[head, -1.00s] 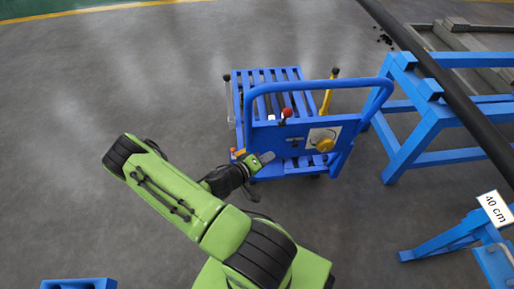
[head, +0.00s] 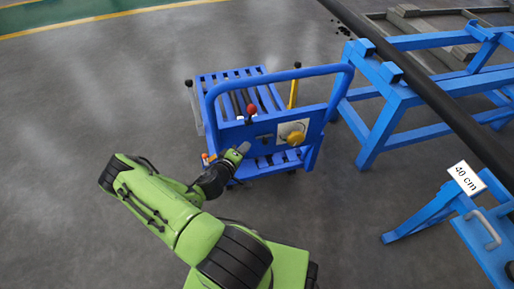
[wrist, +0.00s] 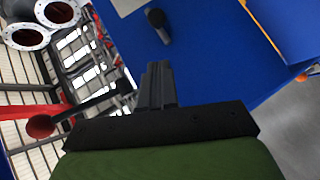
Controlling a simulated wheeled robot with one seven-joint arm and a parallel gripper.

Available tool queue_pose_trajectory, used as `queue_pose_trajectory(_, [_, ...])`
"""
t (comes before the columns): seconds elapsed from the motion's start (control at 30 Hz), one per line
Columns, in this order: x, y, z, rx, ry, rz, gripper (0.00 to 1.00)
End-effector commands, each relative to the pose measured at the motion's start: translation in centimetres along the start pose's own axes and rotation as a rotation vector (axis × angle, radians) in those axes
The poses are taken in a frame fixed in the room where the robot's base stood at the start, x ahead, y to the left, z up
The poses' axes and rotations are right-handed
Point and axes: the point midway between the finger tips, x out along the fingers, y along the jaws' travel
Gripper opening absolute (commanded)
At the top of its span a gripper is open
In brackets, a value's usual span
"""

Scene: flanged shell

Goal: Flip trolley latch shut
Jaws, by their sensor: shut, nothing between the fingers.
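The blue trolley (head: 275,112) stands ahead of my arm, its front panel facing me. A small dark latch handle (head: 264,138) sits on that panel, left of a round yellow knob. In the wrist view a dark latch handle (wrist: 158,25) stands out from the blue panel (wrist: 215,50), just beyond my fingertips. My gripper (head: 244,147) is low in front of the panel, left of the latch. Its fingers (wrist: 157,72) are shut and empty, and apart from the handle in the wrist view. The latch is too small to read its exact position.
A red-knobbed lever (head: 251,109) rises above the panel; the red knob (wrist: 40,126) shows left of my fingers. The yellow knob (head: 295,138) is to the right. Flanged pipe ends (wrist: 30,36) appear at upper left. A blue rack (head: 415,100) stands right; floor at left is clear.

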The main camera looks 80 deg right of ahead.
Motion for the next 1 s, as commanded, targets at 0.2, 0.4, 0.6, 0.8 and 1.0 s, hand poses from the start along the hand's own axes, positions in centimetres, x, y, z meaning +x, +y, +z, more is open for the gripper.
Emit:
queue_pose_trajectory(0.2, [4.0,-0.2,1.6,-0.002,-0.004,0.001,0.00])
queue_pose_trajectory(0.4, [5.2,-0.1,2.8,-0.001,0.000,0.000,0.00])
queue_pose_trajectory(0.6, [5.2,0.0,2.8,0.000,0.000,0.000,0.00])
queue_pose_trajectory(0.8, [5.5,0.2,3.2,0.000,-0.002,0.001,0.00])
queue_pose_trajectory(1.0, [7.3,1.3,5.0,0.001,-0.003,0.001,0.00])
